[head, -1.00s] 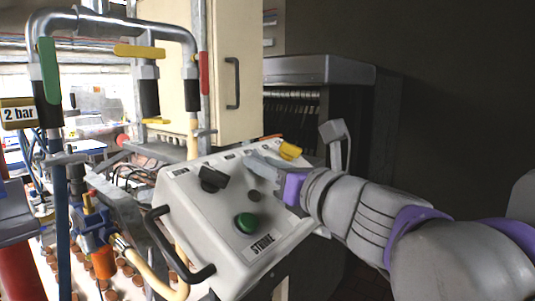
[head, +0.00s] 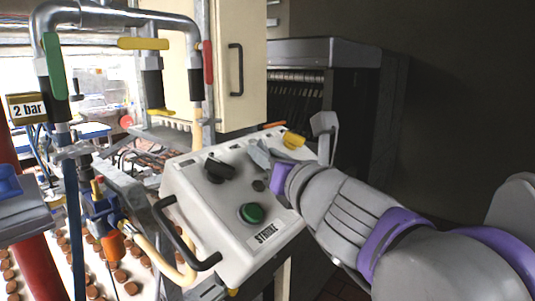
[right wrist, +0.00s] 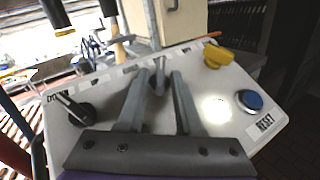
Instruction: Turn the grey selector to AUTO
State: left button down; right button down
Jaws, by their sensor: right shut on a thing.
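The grey selector (right wrist: 158,82) is on the sloping top of a white control box (right wrist: 85,88), between a black selector (right wrist: 72,108) and a yellow one (right wrist: 218,57). My right gripper (head: 262,153) reaches in from the right in the head view and covers most of the grey selector there. In the right wrist view its two fingers (right wrist: 161,78) stand either side of the grey selector, shut on it. The labels behind the selector are too small to read, so I cannot tell which mark it points to. My left gripper is out of view.
A green button (head: 250,213) is near the box's front edge, and a blue button (right wrist: 249,100) marked RESET is at its right. A black handle (head: 180,238) runs along the box's left side. Pipes with coloured levers (head: 150,44) stand behind left.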

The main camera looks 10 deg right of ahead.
jog(key=c, duration=0.9)
grip_release()
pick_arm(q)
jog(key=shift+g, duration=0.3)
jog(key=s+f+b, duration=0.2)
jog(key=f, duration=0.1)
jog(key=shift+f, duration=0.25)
pick_arm(e)
jog(key=s+d, duration=0.2)
jog(key=s, duration=0.8)
jog(key=shift+s, duration=0.4)
jog(key=shift+w, duration=0.1)
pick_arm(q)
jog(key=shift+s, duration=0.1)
